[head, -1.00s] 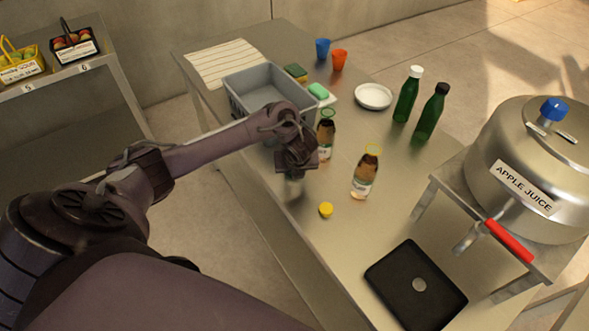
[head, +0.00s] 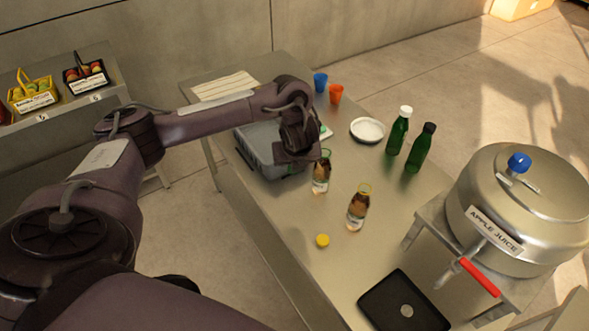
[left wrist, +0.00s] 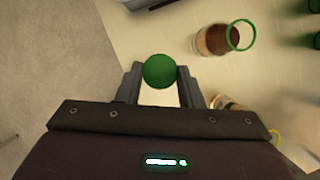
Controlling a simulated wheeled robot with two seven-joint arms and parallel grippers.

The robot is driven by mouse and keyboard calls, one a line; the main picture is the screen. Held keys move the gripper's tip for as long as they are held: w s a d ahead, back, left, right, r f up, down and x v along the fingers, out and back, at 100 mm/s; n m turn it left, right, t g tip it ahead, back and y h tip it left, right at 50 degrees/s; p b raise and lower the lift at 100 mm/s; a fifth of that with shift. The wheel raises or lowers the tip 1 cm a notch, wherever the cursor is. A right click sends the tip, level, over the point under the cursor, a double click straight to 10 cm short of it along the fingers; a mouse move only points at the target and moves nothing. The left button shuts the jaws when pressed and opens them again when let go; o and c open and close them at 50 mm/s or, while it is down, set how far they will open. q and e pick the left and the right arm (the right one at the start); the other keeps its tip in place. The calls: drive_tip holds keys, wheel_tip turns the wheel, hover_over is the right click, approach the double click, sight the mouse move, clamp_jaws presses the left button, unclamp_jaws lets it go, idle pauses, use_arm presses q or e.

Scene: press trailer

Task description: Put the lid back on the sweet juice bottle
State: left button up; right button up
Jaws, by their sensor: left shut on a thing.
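My left gripper (head: 299,158) is above the table near the grey bin's front corner. In the left wrist view its fingers are shut on a round green lid (left wrist: 160,71); the head view hides this lid. An open bottle of brown juice with a green rim (head: 321,174) stands upright just right of the gripper; it also shows in the left wrist view (left wrist: 217,40). A second open juice bottle, with a yellow rim (head: 358,208), stands nearer. A yellow lid (head: 322,240) lies loose on the table. The bottle labels are too small to read. My right gripper is not in view.
The grey bin (head: 252,148) is behind the gripper. Two green bottles (head: 397,135) and a white dish (head: 367,130) stand farther right. The apple juice vat (head: 520,200) and a black scale-like slab (head: 404,303) are at the right and front. Blue and orange cups (head: 336,94) stand behind.

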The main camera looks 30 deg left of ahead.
use_arm(q)
drive_tip(key=shift+w+d+r, duration=0.1)
drive_tip(key=shift+w+r, duration=0.05)
drive_tip(key=shift+r, duration=0.7)
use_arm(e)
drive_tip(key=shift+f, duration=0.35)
use_arm(q)
drive_tip(key=shift+s, duration=0.2)
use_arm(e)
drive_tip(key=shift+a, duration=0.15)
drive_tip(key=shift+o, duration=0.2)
